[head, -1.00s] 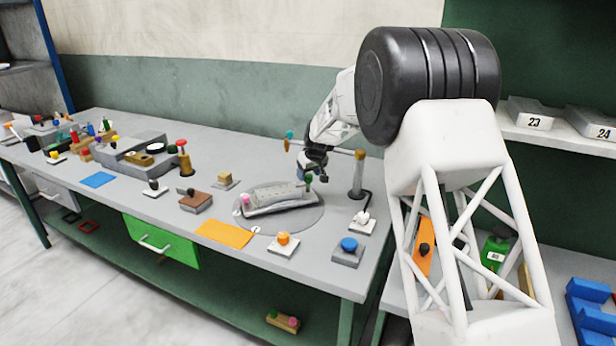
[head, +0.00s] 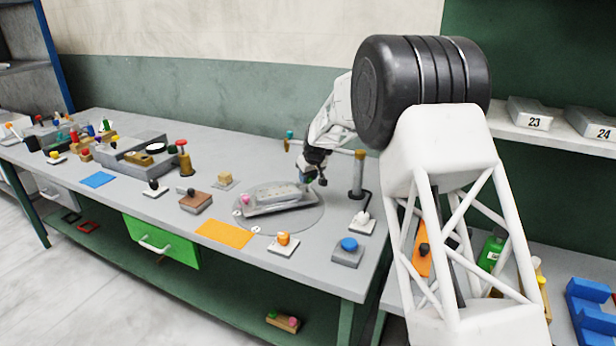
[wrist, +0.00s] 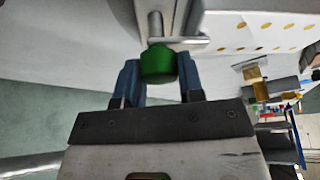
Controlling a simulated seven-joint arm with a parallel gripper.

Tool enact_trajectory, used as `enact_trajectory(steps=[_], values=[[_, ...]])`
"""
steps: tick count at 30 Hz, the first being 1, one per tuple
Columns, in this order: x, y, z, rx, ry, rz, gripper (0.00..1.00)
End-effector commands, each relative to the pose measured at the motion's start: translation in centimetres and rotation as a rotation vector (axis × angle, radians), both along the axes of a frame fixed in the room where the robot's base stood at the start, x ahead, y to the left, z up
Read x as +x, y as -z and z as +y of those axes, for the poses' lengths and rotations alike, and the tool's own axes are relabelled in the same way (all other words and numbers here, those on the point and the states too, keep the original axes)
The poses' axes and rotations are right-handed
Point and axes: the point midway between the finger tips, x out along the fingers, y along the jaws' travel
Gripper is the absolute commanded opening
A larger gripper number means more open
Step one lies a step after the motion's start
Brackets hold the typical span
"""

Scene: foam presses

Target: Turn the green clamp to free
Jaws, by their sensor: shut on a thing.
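The green clamp (wrist: 157,66) shows in the wrist view as a green knob on a grey post with a flat arm beside it. My gripper (wrist: 160,78) is shut on the knob, with one blue finger on each side. In the head view my gripper (head: 313,180) is at the right end of the grey foam press (head: 275,204), which sits on a round plate. The gripper mostly hides the green knob there. A pink knob (head: 245,200) stands at the press's left end.
A post (head: 358,175) stands close to the right of my gripper. In front are a white-knobbed block (head: 362,220), a blue-button block (head: 348,249) and an orange-knobbed block (head: 284,242). An orange mat (head: 224,234) lies to the left.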

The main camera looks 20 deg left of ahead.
Motion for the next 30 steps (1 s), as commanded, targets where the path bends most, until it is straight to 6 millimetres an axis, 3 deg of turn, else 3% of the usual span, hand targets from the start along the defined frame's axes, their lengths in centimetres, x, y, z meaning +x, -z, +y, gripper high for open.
enact_trajectory(steps=[14, 30], values=[[-0.11, -0.04, 0.08, -0.001, 0.076, 0.001, 0.12], [-0.06, -0.06, 0.09, 0.000, 0.399, 0.000, 0.12]])
